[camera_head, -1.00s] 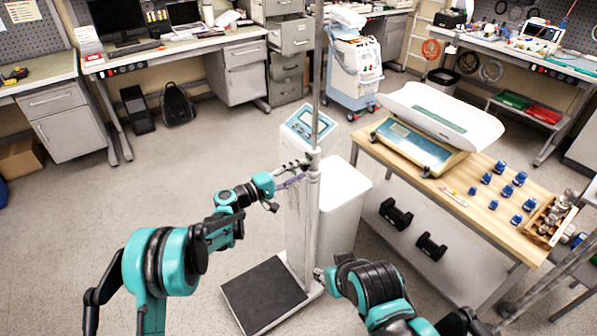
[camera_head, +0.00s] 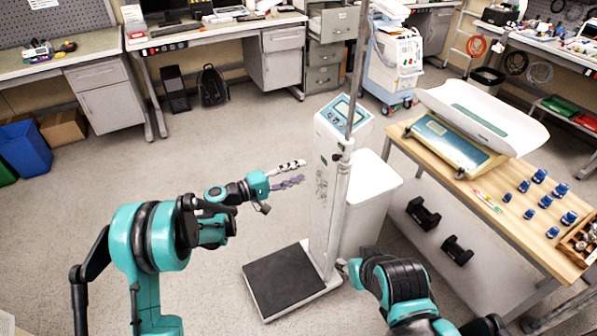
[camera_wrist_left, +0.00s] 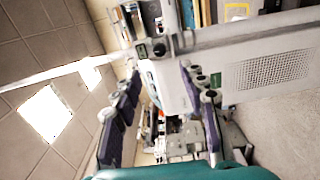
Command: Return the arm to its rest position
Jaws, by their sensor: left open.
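My left gripper (camera_head: 303,171) is open, with nothing visible between its dark, purplish fingers. It is held in the air left of the white column of the floor scale (camera_head: 328,190), with a small gap in the picture. The left wrist view shows its spread fingers (camera_wrist_left: 160,100), with a pale pole (camera_wrist_left: 100,62) crossing beyond them. My left arm (camera_head: 147,240) is bent at the lower left.
The scale's black platform (camera_head: 285,282) lies below my left gripper. A wooden table (camera_head: 470,200) with a baby scale (camera_head: 485,115) and several blue-capped items (camera_head: 545,202) stands at right. A blue bin (camera_head: 25,148) is at far left. The floor between is open.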

